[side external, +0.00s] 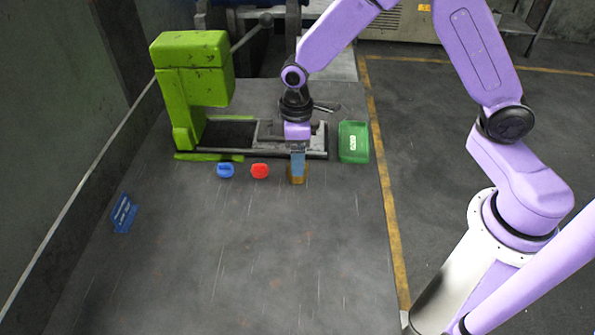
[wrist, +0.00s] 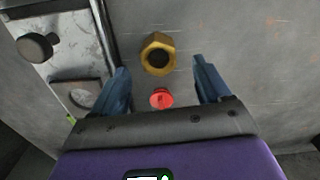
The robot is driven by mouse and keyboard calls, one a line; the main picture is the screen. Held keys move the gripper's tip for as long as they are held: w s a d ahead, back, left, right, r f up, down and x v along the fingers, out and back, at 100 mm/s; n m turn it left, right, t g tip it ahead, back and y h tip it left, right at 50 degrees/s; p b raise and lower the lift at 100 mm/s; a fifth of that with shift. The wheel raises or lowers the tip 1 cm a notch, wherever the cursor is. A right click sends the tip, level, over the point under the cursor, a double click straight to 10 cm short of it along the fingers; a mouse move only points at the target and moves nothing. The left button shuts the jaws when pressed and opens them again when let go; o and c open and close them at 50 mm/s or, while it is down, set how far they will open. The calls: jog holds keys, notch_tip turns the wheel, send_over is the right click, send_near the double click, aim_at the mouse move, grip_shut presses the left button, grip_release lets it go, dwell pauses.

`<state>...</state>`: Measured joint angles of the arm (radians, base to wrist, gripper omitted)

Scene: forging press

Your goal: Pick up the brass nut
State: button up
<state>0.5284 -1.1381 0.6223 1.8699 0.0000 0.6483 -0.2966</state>
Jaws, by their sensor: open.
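The brass nut (wrist: 149,45) is a gold hexagonal ring with a dark hole, lying on the grey bench. In the wrist view it sits ahead of and between the two blue fingers of my gripper (wrist: 163,78), which are apart with nothing held. In the side view my gripper (side external: 298,172) points down right at the nut (side external: 299,181), whose upper part is hidden behind the fingers. I cannot tell from these views whether a finger touches the nut.
A red round part (side external: 260,171) and a blue one (side external: 226,171) lie left of the nut. A green press (side external: 193,70) with a metal bed stands behind. A green bin (side external: 354,155) is to the right. The bench front is clear.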

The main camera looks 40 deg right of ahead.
aim_at(295, 180)
jog(key=shift+d+f, duration=0.15)
jog(key=shift+f, duration=2.15)
jog(key=c, duration=1.4)
jog(key=shift+r, duration=0.15)
